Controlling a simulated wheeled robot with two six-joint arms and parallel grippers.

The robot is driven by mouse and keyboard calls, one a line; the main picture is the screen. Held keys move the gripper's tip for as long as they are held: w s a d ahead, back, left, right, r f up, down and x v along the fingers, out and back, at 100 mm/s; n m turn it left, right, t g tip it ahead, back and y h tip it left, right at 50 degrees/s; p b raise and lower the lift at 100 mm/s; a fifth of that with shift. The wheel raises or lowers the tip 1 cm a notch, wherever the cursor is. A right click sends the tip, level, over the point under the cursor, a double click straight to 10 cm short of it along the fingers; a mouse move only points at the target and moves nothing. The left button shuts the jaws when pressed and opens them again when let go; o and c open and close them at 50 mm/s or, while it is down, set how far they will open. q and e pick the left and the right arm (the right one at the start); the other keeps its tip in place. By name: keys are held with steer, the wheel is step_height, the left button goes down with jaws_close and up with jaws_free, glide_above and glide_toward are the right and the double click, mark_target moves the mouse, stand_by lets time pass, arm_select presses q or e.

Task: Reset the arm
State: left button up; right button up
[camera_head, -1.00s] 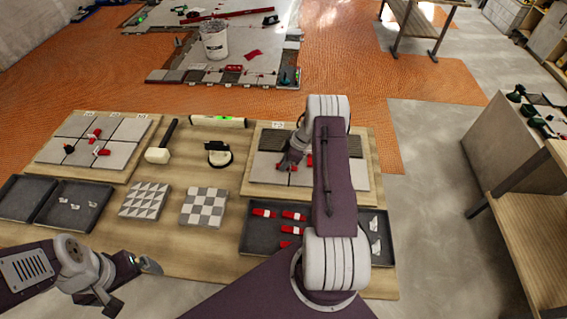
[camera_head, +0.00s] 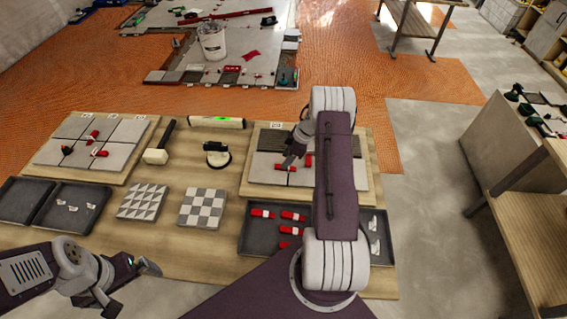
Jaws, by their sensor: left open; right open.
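My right arm reaches forward over the right part of the workbench. My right gripper (camera_head: 290,160) is open and sits above the right tile board (camera_head: 257,178), close to the red levelling pieces on it. A red piece (camera_head: 307,161) shows just right of the gripper. The arm hides part of that board and of the tray in front of it. My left gripper (camera_head: 150,267) is open and empty near the bench's front left edge, low in the view and apart from everything on the bench.
The left tile board (camera_head: 116,160) holds several tiles with red pieces. A mallet (camera_head: 157,155), a level (camera_head: 217,122) and a suction cup tool (camera_head: 216,155) lie between the boards. Patterned tiles (camera_head: 203,208) and dark trays (camera_head: 258,239) lie in front. A shelf unit stands at right.

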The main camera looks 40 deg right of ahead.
steer(key=v, duration=0.5)
steer(key=shift+s+r, duration=0.15)
steer(key=shift+r, duration=0.05)
